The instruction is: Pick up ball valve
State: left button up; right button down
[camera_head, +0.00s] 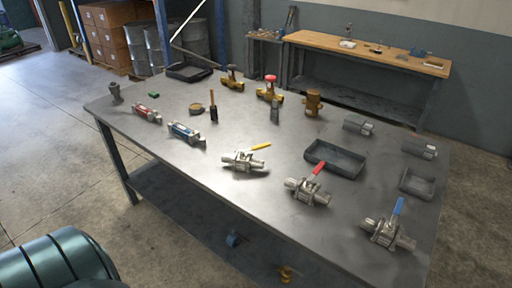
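Three silver ball valves lie on the front half of the metal table (200,190). One has a yellow lever (243,160) and lies near the table's middle. One has a red lever (308,190) and lies right of it. One has a blue lever (387,232) and lies near the front right corner. Two brass valves stand at the back, one with a brownish handle (231,82) and one with a red knob (270,92). Neither of my grippers is in view.
A black tray (350,174) lies behind the red-lever valve; a smaller tray (416,186) is at right. Red (147,113) and blue (186,134) fittings lie at left. A wooden bench (380,60) stands behind. The table's front left is bare.

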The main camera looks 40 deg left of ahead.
aim_at(244, 162)
jog(key=u, duration=1.25)
jog(key=z, duration=0.85)
jog(key=j+z, duration=0.4)
jog(key=k+j+z, duration=0.15)
jog(key=j+z, duration=0.3)
jog(key=k+j+z, duration=0.15)
jog(key=j+z, duration=0.25)
jog(key=k+j, duration=0.2)
jog(key=j, duration=0.15)
jog(key=k+j+z, duration=0.1)
jog(key=j, duration=0.3)
jog(key=k+j, duration=0.3)
jog(key=k+j+z, duration=0.1)
jog(key=j, duration=0.3)
jog(key=k, duration=0.1)
